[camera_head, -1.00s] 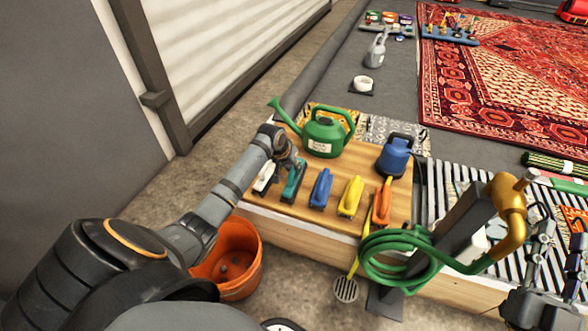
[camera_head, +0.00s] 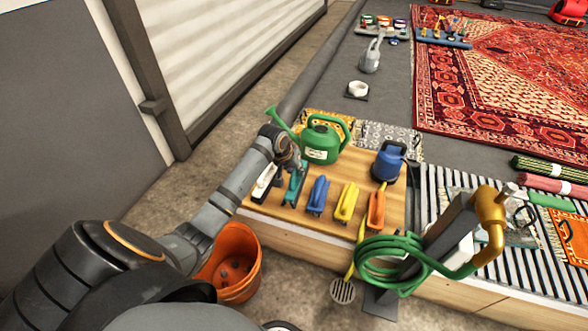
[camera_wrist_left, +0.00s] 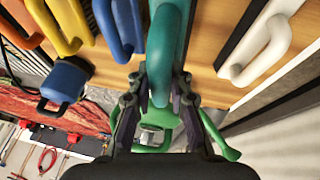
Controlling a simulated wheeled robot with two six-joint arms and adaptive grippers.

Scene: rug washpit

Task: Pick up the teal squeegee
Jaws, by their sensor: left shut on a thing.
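The teal squeegee (camera_head: 295,187) lies on the wooden bench top, between a white squeegee (camera_head: 264,184) on its left and a blue one (camera_head: 318,195) on its right. My left gripper (camera_head: 291,167) is over its far end. In the left wrist view the teal handle (camera_wrist_left: 162,50) runs between the two fingers of my left gripper (camera_wrist_left: 158,95), which are shut on it. Whether the squeegee is clear of the bench top I cannot tell.
Yellow (camera_head: 346,203) and orange (camera_head: 376,210) squeegees stand further right. A green watering can (camera_head: 320,142) and a blue jug (camera_head: 389,162) stand behind. An orange bucket (camera_head: 235,262) stands on the floor in front. A coiled green hose (camera_head: 392,262) hangs at the bench's front.

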